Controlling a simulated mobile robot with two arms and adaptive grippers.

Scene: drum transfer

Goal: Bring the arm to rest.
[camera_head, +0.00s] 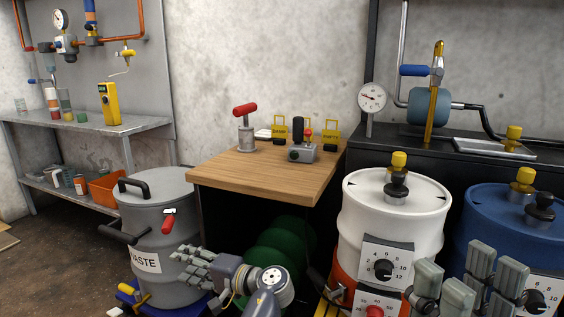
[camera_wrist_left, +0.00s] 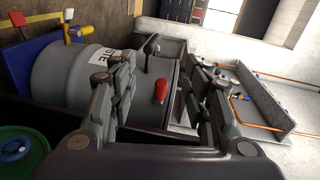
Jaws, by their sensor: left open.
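My left gripper (camera_head: 188,268) is open and empty in the head view, in front of the grey waste drum (camera_head: 170,235) and pointing left. In the left wrist view, my left gripper's fingers (camera_wrist_left: 160,95) stand apart with no object held between them. The drum (camera_wrist_left: 72,85) lies sideways in that view, with its red-handled part (camera_wrist_left: 161,90) showing beyond the fingers. My right gripper (camera_head: 470,285) is at the lower right, in front of the white drum (camera_head: 395,220) and the blue drum (camera_head: 500,225). Its fingers stand apart, and I see nothing held.
A wooden-topped table (camera_head: 265,180) holds a red-handled device (camera_head: 245,125), a small grey box (camera_head: 302,152) and yellow tags. A green drum (camera_head: 280,250) lies below it. A metal bench (camera_head: 85,125) is at the left. Open floor (camera_head: 50,255) lies left of the waste drum.

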